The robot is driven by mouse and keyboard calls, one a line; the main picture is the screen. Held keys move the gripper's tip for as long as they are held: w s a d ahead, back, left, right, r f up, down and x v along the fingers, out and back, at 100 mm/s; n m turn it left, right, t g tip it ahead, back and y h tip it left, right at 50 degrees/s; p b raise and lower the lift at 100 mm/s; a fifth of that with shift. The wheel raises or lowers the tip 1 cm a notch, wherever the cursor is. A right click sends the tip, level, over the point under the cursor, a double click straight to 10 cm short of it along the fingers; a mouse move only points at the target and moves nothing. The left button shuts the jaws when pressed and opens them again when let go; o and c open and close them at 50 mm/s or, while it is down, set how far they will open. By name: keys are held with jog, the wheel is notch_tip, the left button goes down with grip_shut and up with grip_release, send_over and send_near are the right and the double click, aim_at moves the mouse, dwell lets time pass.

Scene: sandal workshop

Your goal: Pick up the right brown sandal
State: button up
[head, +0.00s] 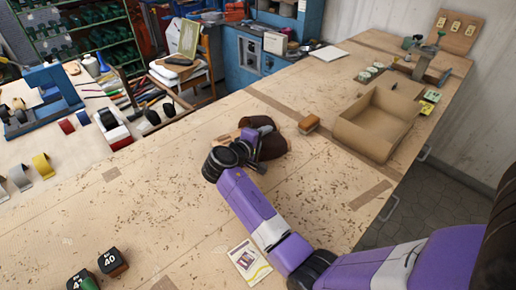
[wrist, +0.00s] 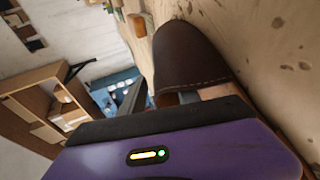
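A dark brown sandal (head: 276,145) lies on the wooden workbench (head: 330,185), partly hidden behind my gripper (head: 262,132). In the wrist view its brown upper (wrist: 190,60), with a stitched edge, fills the area just beyond the purple gripper body. My gripper is low over the bench, right at the sandal's opening. The fingers are mostly hidden by the gripper body and the sandal, so I cannot tell whether they touch or grip it. A light tan piece (head: 227,138) shows just left of my wrist; I cannot tell if it belongs to another sandal.
A brush (head: 309,123) lies right of the sandal, with an open cardboard box (head: 348,138) farther right. Numbered dark blocks (head: 112,262) and a card (head: 249,262) lie near the front. Tape rolls (head: 43,165) stand at the left. Bare bench lies between.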

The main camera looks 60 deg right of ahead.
grip_shut()
dwell(1.4)
